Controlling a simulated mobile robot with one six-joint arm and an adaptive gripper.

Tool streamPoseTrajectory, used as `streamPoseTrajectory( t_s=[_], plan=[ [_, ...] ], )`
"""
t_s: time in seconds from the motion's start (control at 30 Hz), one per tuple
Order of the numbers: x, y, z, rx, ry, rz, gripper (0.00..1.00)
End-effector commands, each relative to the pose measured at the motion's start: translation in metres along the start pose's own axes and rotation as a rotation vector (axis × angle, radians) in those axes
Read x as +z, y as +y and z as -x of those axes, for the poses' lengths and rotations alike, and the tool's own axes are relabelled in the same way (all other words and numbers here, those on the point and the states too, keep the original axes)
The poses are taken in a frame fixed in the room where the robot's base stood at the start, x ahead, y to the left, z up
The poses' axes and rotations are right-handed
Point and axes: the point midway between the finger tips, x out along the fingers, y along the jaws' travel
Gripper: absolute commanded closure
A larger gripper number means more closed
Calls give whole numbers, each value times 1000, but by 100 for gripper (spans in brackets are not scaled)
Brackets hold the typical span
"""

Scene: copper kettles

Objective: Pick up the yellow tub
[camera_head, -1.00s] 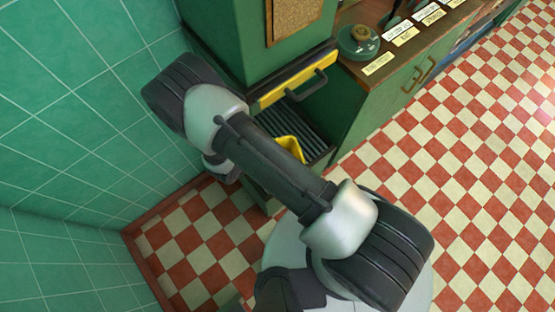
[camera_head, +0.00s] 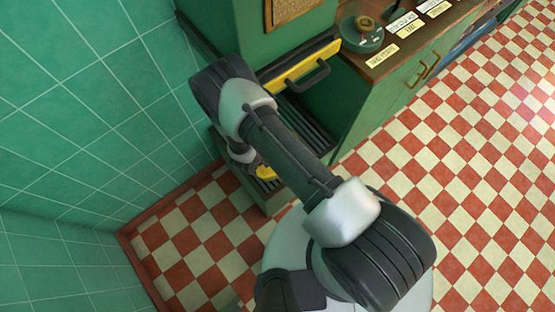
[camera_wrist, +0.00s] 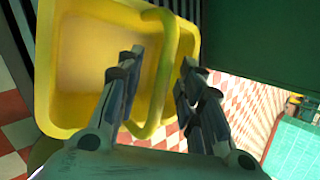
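The yellow tub (camera_wrist: 72,115) fills the left half of the wrist view, open side facing the camera, with a raised yellow handle (camera_wrist: 163,62). My gripper (camera_wrist: 161,60) is open, one finger on each side of the handle. The left finger overlaps the tub's inside; the right one lies beyond the handle. A gap shows between the fingers, and I cannot tell whether either touches. In the head view only a small yellow part of the tub (camera_head: 265,172) shows below my arm. My arm hides the rest of it and my fingers there.
A dark slatted rack (camera_head: 312,132) lies beneath a yellow-fronted panel with a black handle (camera_head: 308,76). The green tiled wall (camera_head: 90,110) is close on the left. A counter with a round green object (camera_head: 362,36) and labels stands right. Checkered floor is clear on the right.

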Motion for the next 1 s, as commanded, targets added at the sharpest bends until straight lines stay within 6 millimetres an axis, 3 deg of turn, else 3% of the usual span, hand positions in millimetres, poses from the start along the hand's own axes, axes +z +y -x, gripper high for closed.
streamPoseTrajectory(
  t_s=[0.13,0.63,1.0],
  plan=[
    [1,0,1,0,-1,0,67],
    [1,0,2,0,0,0,100],
    [1,0,2,0,0,-1,100]
  ],
)
